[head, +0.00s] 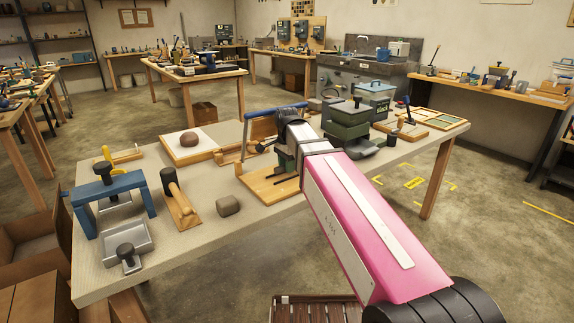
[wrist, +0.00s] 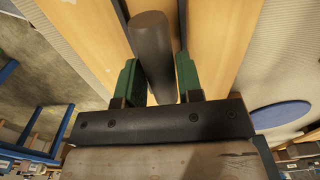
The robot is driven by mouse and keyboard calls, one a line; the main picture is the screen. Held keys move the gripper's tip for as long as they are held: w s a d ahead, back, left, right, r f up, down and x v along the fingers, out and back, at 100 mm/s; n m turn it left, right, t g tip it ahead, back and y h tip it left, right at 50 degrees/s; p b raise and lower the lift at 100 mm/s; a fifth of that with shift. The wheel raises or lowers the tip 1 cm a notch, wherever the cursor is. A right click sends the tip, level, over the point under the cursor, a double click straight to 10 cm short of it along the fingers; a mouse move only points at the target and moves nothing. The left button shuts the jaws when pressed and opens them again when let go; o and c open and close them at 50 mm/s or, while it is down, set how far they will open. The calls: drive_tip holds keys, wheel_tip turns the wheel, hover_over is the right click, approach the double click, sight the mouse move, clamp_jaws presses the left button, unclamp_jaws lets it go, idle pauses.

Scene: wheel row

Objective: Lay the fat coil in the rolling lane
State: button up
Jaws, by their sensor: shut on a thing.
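The fat coil (wrist: 153,45) is a thick, dark grey cylinder. In the wrist view it sits lengthwise between the two green fingers of my gripper (wrist: 157,64), which is shut on it. Beyond it is a pale wooden board (wrist: 85,35) with two thin dark strips running along it; the coil appears over the band between them, which looks like the rolling lane (wrist: 172,8). I cannot tell whether the coil touches the wood. In the head view my pink arm ends above a wooden board (head: 262,190) on the workbench, and the coil is not clearly visible there.
On the workbench (head: 215,233) stand a blue arch (head: 105,188), a mallet (head: 172,190), a grey lump (head: 228,206) and a metal tray (head: 125,240). A brown lump (head: 189,139) lies on a white-topped board behind. A dark green machine (head: 349,121) stands right of my gripper. The bench's front left is partly clear.

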drive_tip(key=shift+f, duration=0.8)
idle(1.7)
drive_tip(key=o, duration=1.1)
drive_tip(key=shift+c, duration=0.2)
drive_tip(key=shift+r, duration=0.1)
drive_tip(key=shift+r, duration=2.9)
